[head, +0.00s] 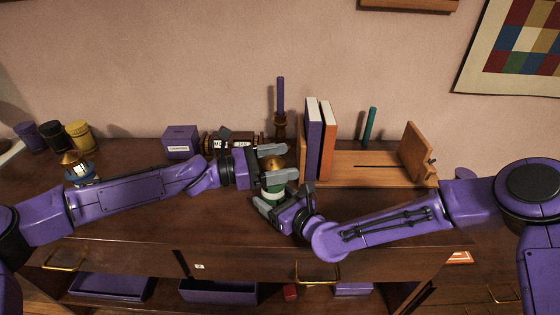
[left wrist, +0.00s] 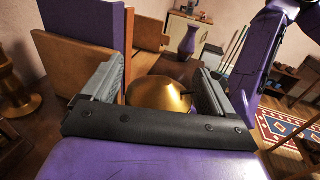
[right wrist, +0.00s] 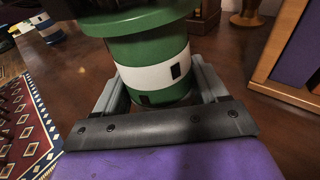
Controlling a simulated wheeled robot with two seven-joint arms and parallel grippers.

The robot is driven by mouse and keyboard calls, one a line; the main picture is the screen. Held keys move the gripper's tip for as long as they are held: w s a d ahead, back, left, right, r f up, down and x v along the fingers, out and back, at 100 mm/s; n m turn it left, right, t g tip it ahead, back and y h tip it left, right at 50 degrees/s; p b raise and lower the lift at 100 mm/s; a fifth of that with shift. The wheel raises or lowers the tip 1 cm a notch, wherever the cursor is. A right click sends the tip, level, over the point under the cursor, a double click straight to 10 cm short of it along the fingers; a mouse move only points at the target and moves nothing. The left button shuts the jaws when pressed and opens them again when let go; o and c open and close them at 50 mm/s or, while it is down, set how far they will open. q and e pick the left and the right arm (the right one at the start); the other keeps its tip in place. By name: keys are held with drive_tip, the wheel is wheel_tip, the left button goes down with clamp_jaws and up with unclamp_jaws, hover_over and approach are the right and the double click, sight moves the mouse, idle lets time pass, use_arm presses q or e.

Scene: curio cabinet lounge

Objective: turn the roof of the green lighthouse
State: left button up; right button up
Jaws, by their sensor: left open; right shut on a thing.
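The green lighthouse (head: 273,188) stands on the cabinet top near its front, with a green and white banded body and a golden domed roof (head: 273,164). In the right wrist view its body (right wrist: 150,75) stands between the fingers of my right gripper (right wrist: 158,95), which is shut on it low down. My left gripper (head: 273,162) is at roof height, coming from the left. In the left wrist view the golden roof (left wrist: 158,93) lies between its two open fingers (left wrist: 158,90). Whether either finger touches the roof cannot be told.
Books (head: 320,140) and a wooden book stand (head: 365,168) are behind and to the right. A candlestick (head: 281,125) is just behind. A purple box (head: 181,141), jars (head: 78,136) and another gold-roofed lighthouse (head: 78,167) are at left. Drawers lie below the front edge.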

use_arm(q)
drive_tip(key=c, duration=1)
drive_tip(key=shift+g, duration=0.3)
drive_tip(key=m+g, duration=0.1)
drive_tip(key=g, duration=0.1)
drive_tip(key=m+g, duration=0.3)
drive_tip(key=g, duration=0.1)
drive_tip(key=shift+s, duration=0.3)
drive_tip(key=shift+s+a+m+g+y, duration=0.15)
drive_tip(key=shift+m+g+y, duration=0.2)
drive_tip(key=shift+m+g, duration=0.75)
drive_tip(key=shift+s+d+m+g+y, duration=0.1)
drive_tip(key=shift+m+g+y, duration=0.45)
drive_tip(key=shift+g, duration=0.9)
drive_tip(key=shift+s+a+m+g+y, duration=0.1)
drive_tip(key=shift+s+m+g+y, duration=0.1)
drive_tip(key=shift+m+g, duration=0.95)
drive_tip(key=o, duration=1)
